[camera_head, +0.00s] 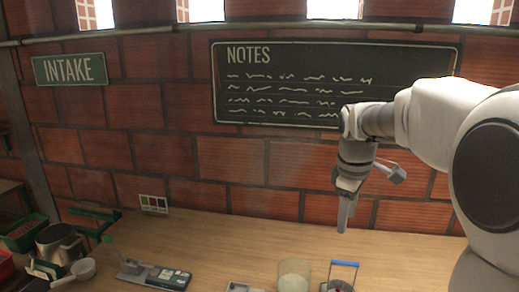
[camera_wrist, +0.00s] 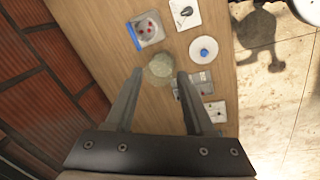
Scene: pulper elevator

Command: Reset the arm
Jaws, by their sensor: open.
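My gripper (camera_head: 345,212) hangs from my white arm on the right of the head view, fingers pointing down above the wooden bench. In the wrist view its two dark fingers (camera_wrist: 157,98) are spread apart with nothing held between them. A pale round glass-like container (camera_wrist: 161,66) shows beyond the fingertips on the bench; it also stands at the front of the bench in the head view (camera_head: 294,275). The gripper is apart from the bench and its items.
The wooden bench (camera_head: 240,246) runs along a brick wall with a NOTES board (camera_head: 335,84). The bench's back middle is clear.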

